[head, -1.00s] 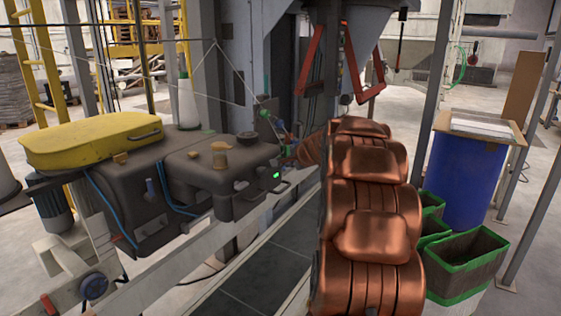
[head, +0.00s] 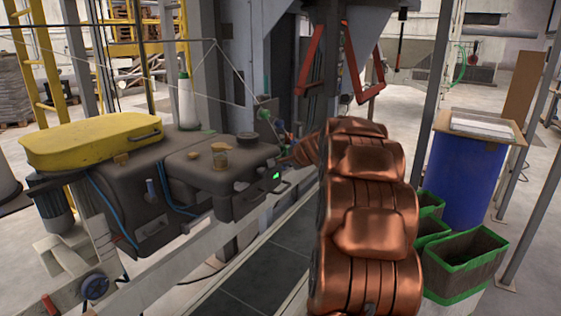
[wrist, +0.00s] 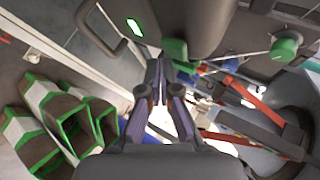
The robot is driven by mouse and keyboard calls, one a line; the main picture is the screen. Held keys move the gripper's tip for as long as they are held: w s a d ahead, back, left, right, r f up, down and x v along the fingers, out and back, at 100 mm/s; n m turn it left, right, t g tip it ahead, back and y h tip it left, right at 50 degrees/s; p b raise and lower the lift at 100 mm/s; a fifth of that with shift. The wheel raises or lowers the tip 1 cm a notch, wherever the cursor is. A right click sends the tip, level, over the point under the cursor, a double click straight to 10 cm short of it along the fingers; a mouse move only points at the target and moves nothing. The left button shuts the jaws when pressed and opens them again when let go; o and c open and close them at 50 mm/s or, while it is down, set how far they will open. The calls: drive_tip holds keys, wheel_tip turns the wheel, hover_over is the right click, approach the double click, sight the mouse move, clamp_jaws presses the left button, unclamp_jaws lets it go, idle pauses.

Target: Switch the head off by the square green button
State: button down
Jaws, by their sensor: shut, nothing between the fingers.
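The square green button (head: 276,175) glows on the end face of the dark grey machine head (head: 235,205), beside a bar handle. In the wrist view the lit green button (wrist: 134,27) is at the upper left, next to the handle (wrist: 103,30). My gripper (wrist: 158,66) is shut and empty, its fingertips pointing up toward the machine's edge, below and right of the button. I see no contact with the button. In the head view my copper arm reaches to just right of the machine head; its fingers are hard to make out there.
A rounded green knob (wrist: 175,52) lies close to the fingertips. Another green knob (wrist: 287,45) is at the right. Green-rimmed bins (head: 465,265) and a blue drum (head: 465,180) stand right of my arm. A yellow cover (head: 92,140) lies on the machine's left part.

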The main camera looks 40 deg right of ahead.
drive_tip(key=shift+w+a+p, duration=0.15)
drive_tip(key=shift+w+p, duration=0.2)
drive_tip(key=shift+w, duration=0.15)
idle(0.8)
drive_tip(key=shift+s, duration=0.1)
drive_tip(key=shift+s+d, duration=0.25)
drive_tip(key=shift+s, duration=0.55)
drive_tip(key=shift+s, duration=0.1)
drive_tip(key=shift+s+d+b, duration=0.2)
drive_tip(key=shift+s+d, duration=0.1)
drive_tip(key=shift+s, duration=0.65)
drive_tip(key=shift+s+d+b, duration=0.25)
drive_tip(key=shift+s, duration=0.65)
drive_tip(key=shift+s+d+b, duration=0.2)
drive_tip(key=shift+s+d, duration=0.1)
drive_tip(key=shift+s, duration=0.65)
